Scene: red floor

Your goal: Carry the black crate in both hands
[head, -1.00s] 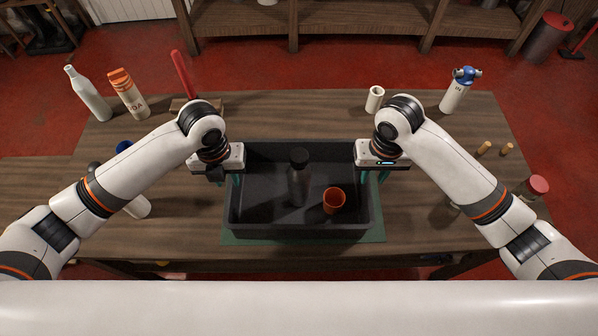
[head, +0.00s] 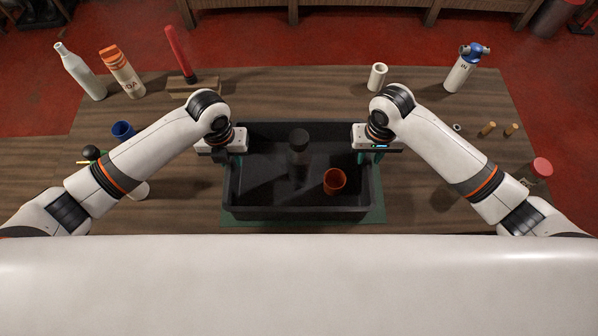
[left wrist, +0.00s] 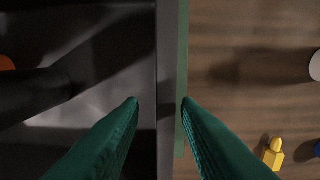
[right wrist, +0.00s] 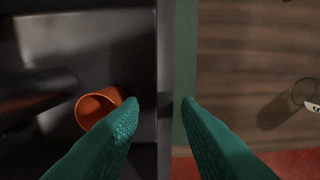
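The black crate (head: 297,214) stands on a green mat (head: 378,216) on the wooden table. It holds a dark bottle (head: 298,158) and an orange cup (head: 334,181), both upright. My left gripper (head: 237,159) is at the crate's left wall, and my right gripper (head: 368,158) is at its right wall. In the left wrist view the open green fingers (left wrist: 160,102) lie either side of the wall's rim. In the right wrist view the fingers (right wrist: 160,102) likewise straddle the rim, with gaps visible. Finger depth along the walls is hard to tell.
A white bottle (head: 82,74), an orange-topped can (head: 121,72) and a red stick on a wooden block (head: 182,56) stand at back left. A white cup (head: 377,76) and a blue-topped canister (head: 466,68) stand at back right. A blue cup (head: 123,131) is left of the crate.

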